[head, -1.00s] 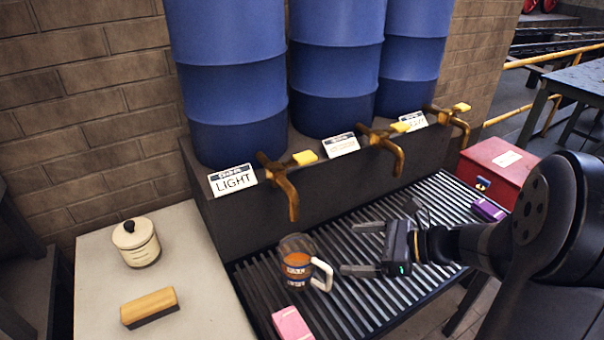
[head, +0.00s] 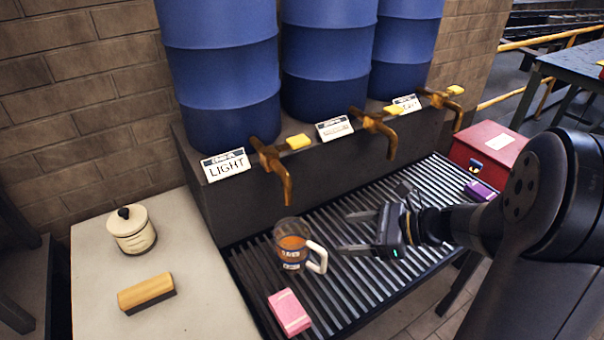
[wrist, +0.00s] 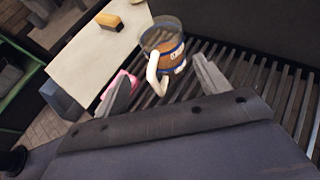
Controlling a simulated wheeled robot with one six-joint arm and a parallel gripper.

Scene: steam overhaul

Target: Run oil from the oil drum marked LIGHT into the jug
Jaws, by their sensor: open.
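The oil drum marked LIGHT (head: 220,90) is the leftmost blue drum on a dark stand. Its brass tap (head: 277,170) with a yellow lever (head: 298,142) points down over the slatted tray. The clear jug (head: 290,247), with a white handle and brownish-orange contents, stands upright on the slats, near and slightly in front of the LIGHT spout. My gripper (head: 350,234) is open to the right of the jug, fingers pointing left toward its handle, apart from it. In the wrist view the jug (wrist: 172,47) shows beyond and between the open fingers, its handle nearest.
A pink box (head: 289,312) lies in front of the jug on the slatted tray (head: 375,275). A purple box (head: 480,191) and red chest (head: 487,150) are at right. A pale table (head: 200,270) at left holds a lidded pot (head: 134,232) and a wooden-backed brush (head: 146,292).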

